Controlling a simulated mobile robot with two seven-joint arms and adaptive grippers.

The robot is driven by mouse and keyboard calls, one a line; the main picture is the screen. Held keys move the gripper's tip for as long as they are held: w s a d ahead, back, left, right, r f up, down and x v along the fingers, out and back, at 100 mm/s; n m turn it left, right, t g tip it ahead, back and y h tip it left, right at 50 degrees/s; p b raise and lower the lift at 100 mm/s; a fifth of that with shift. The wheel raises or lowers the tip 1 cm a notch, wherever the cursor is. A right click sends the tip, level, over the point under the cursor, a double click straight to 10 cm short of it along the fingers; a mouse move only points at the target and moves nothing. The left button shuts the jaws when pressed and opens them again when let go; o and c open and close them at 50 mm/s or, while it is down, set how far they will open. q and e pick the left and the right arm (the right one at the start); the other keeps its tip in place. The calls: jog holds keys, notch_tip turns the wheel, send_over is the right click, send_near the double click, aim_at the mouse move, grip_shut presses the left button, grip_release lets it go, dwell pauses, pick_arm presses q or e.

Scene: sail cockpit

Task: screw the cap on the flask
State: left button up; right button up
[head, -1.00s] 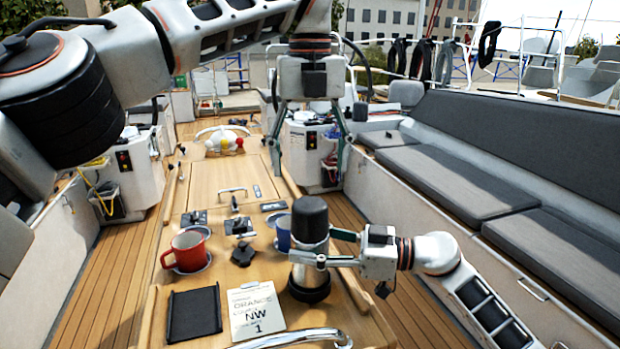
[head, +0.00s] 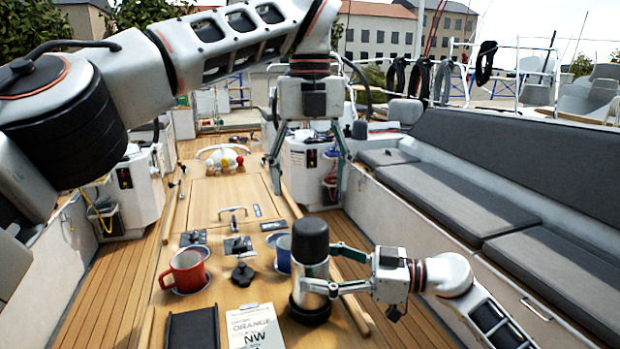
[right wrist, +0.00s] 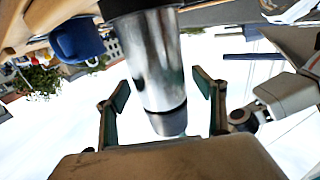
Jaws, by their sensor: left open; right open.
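The steel flask (head: 314,270) stands upright on the cockpit table, with a dark base. The black cap (head: 310,240) sits on its top; I cannot tell how tightly. My right gripper (head: 325,268) is open, its fingers on either side of the flask body. In the right wrist view the picture is inverted; the flask (right wrist: 155,60) lies between the spread fingers (right wrist: 165,98), with visible gaps at both sides. My left gripper (head: 308,188) is open and empty, fingers pointing down, higher in the picture than the cap.
A red mug (head: 185,270) stands left of the flask; a blue mug (head: 283,254) is close behind it. A black knobbed object (head: 242,275), a black tray (head: 192,329) and a lettered card (head: 254,328) lie nearby. A cushioned bench (head: 440,190) runs along the right.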

jog(key=s+d, duration=0.2)
jog(key=d, duration=0.8)
jog(key=shift+s+a, duration=0.1)
